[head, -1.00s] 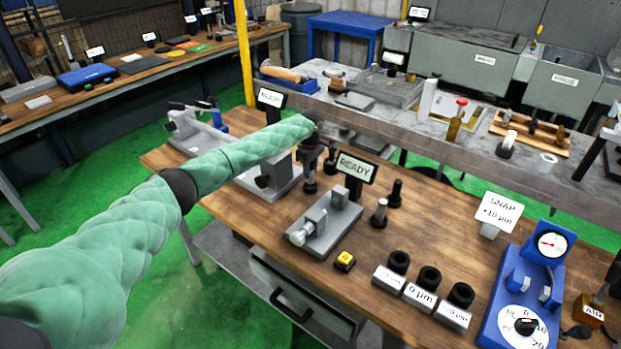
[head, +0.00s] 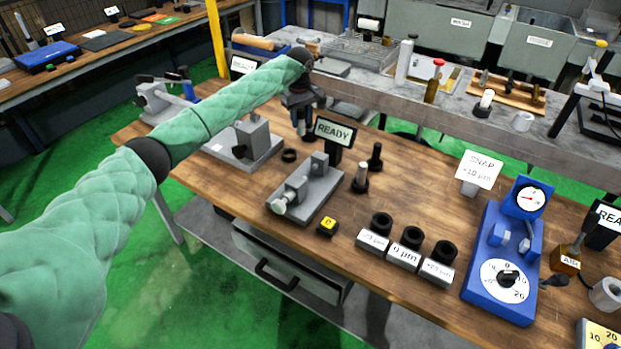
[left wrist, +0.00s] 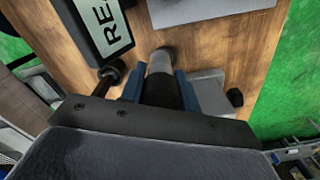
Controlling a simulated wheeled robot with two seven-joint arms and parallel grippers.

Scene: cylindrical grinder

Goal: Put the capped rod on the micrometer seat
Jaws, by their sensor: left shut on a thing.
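My left gripper (head: 302,98) is above the wooden bench, behind the READY sign. In the left wrist view, its blue-padded fingers (left wrist: 158,92) are shut on the capped rod (left wrist: 161,64), which has a dark body and a grey end. In the head view the dark rod (head: 304,124) hangs below the gripper, partly hidden by it. The micrometer seat seems to be the grey fixture (head: 318,186) with two upright blocks and a knob, in front of the sign; it looks empty. The rod is apart from it. My right gripper is not in view.
A READY sign (head: 335,132) stands behind the fixture. Two dark rods (head: 361,178) (head: 376,156) stand to its right. A black ring (head: 289,155) lies on the bench.

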